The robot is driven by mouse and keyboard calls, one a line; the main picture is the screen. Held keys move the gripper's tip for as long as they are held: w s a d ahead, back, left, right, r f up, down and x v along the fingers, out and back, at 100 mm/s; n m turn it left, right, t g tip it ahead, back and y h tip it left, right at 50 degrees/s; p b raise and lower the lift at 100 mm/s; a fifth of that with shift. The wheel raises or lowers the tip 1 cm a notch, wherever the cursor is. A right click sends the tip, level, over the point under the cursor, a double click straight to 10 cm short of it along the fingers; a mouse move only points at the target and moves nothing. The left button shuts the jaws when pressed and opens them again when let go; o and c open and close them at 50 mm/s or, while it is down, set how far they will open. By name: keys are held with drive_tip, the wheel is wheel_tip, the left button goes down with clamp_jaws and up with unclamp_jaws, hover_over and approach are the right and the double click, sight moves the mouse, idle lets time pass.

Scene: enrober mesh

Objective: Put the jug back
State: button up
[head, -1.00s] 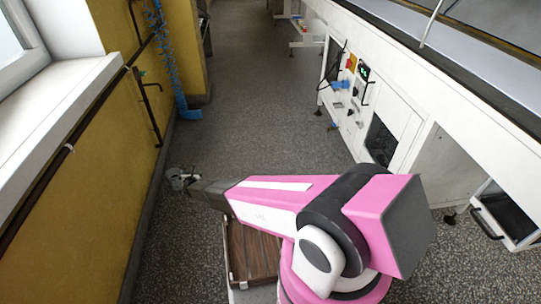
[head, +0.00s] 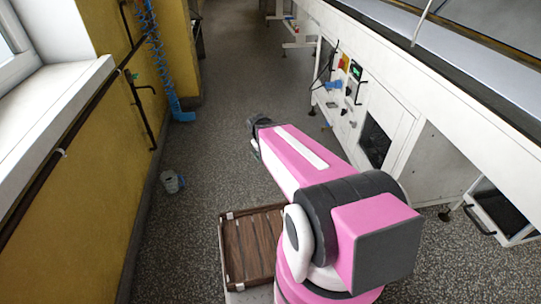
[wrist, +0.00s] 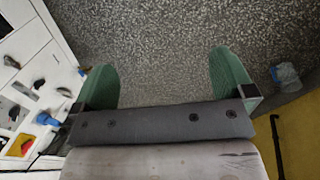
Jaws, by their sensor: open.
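The jug (head: 172,182), a small grey-blue vessel, stands on the speckled floor close to the yellow wall at the left in the head view. It also shows in the wrist view (wrist: 286,75) at the right edge, outside the right finger and apart from it. My gripper (wrist: 160,78) is open and empty, with two green fingers spread over bare floor. In the head view my arm reaches forward, to the right of the jug, and its fingers are mostly hidden.
A white machine (head: 400,125) with a control panel lines the right side. A blue coiled hose (head: 163,60) hangs on the left wall. A brown wood-look tray (head: 250,245) lies beside my arm's base.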

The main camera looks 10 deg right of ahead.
drive_tip(key=s+r+m+y, duration=0.2)
drive_tip(key=s+r, duration=0.2)
drive_tip(key=s, duration=0.1)
drive_tip(key=shift+s+a+m+g+y, duration=0.2)
drive_tip(key=shift+s+m+g+y, duration=0.1)
drive_tip(key=shift+s+g+y, duration=0.1)
drive_tip(key=shift+f, duration=0.1)
idle(0.6)
